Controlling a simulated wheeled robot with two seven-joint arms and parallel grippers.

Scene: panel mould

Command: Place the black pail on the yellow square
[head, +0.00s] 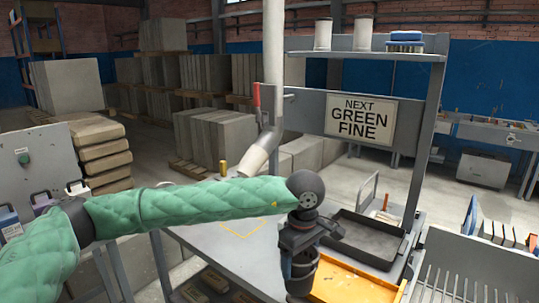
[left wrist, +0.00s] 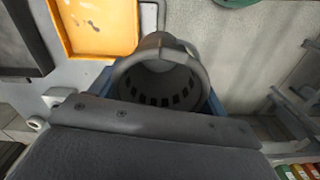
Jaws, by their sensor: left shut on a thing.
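My left gripper (head: 302,240) hangs at the end of the green-sleeved arm and is shut on a dark pail (head: 301,272), held beside the orange tray. In the left wrist view the pail (left wrist: 160,85) shows from above as a round, dark grey, open vessel with slots around its inner wall. The fingertips and their exact hold are hard to make out. The yellow square (head: 243,228) is an outline on the grey bench, left of the gripper and partly hidden by the sleeve. My right gripper is not in view.
A dark tray (head: 365,240) and an orange tray (head: 350,287) lie right of the gripper. A small brass cylinder (head: 223,168) stands behind the sleeve. The bench inside the yellow outline looks bare where visible.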

